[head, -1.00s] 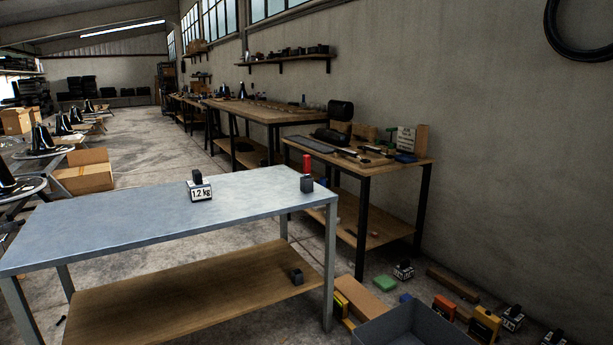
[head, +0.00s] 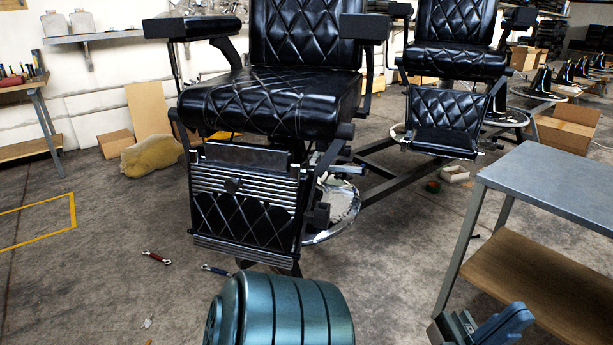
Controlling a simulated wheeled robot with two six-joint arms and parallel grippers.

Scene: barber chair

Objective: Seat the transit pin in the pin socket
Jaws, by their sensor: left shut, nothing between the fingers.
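A black quilted barber chair (head: 265,105) stands at the centre, its ribbed metal footrest (head: 245,205) facing me. I cannot make out the pin socket on it. A small red-handled item (head: 156,257) and a blue-handled item (head: 215,270) lie on the floor left of and below the footrest; I cannot tell whether either is the transit pin. My left gripper (head: 490,325) is at the bottom right, partly cut off by the frame, shut and empty. It is in front of the grey table and apart from the chair. My right gripper is out of view.
A grey metal table (head: 560,185) with a wooden lower shelf (head: 540,285) stands at the right. A second barber chair (head: 450,60) is behind. A yellow sack (head: 152,157) and cardboard boxes lie at the left. The floor at front left is mostly clear.

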